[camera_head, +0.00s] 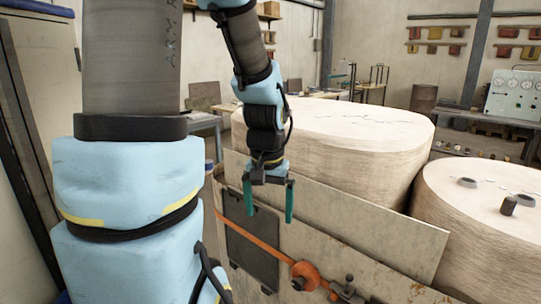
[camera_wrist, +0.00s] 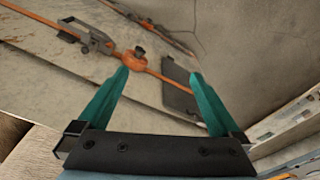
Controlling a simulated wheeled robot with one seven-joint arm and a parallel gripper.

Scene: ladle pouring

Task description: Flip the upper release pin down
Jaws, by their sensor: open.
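My gripper (camera_head: 269,214) is open, its two teal fingers pointing down in front of the panel's upper left part. Nothing is between the fingers. An orange bar with a round hub (camera_head: 305,274) runs slantwise across the panel, below and right of the fingers. A dark metal latch-like fitting (camera_head: 348,288) sits just right of the hub. In the wrist view the hub (camera_wrist: 134,59) lies beyond the left fingertip, with the dark fitting (camera_wrist: 98,41) to its left. A second orange bar (camera_wrist: 152,24) shows farther off. I cannot tell which part is the upper release pin.
The pale panel (camera_head: 335,218) stands before a large round tan vessel (camera_head: 335,125). A dark plate (camera_head: 252,245) lies on the panel, behind the orange bar. A second round body (camera_head: 480,200) stands at right. Open space lies around my gripper.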

